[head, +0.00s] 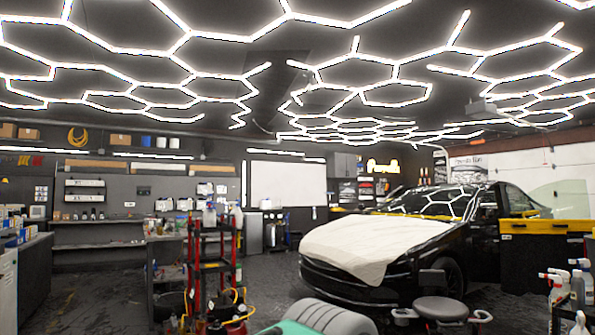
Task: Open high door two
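Neither of my grippers is in the head view. No door marked as high door two can be made out. A grey wall cabinet (343,165) hangs high on the back wall, right of the whiteboard (288,184). It looks shut, but it is far off and small. A black car (465,240) stands at the right with a white cover (362,246) over its hood. A pale window pane (571,198) stands out at the car's side.
A red and black cart (212,262) stands left of centre. A round stool (441,308) and a green-topped item (290,327) are at the front. Spray bottles (577,290) stand at the right edge. Open floor (100,285) shows at the left.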

